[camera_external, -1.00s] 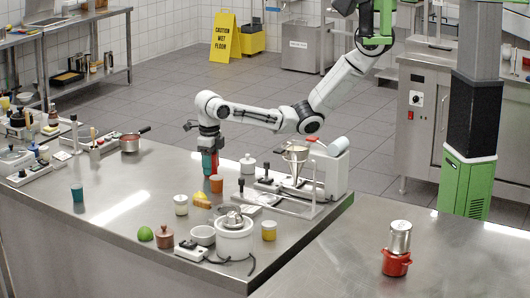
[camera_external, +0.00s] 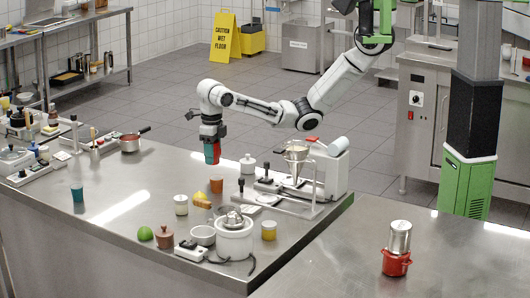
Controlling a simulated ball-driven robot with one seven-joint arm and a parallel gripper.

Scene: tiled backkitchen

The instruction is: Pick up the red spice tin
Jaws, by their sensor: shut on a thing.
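My gripper (camera_external: 210,152) points down above the steel counter, left of the white lidded jar. It is shut on the red spice tin (camera_external: 214,154), which shows mostly red with some teal at its left side. The tin hangs clear of the counter (camera_external: 140,185), higher than the orange cup (camera_external: 216,186) near it. The fingertips are small and partly hidden, so the exact grip on the tin is hard to see.
A white lidded jar (camera_external: 248,164), a yellow wedge (camera_external: 201,198) and a white-lidded jar (camera_external: 181,205) stand nearby. A metal stand with a funnel (camera_external: 297,155) is to the right. The counter left of my gripper is mostly clear.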

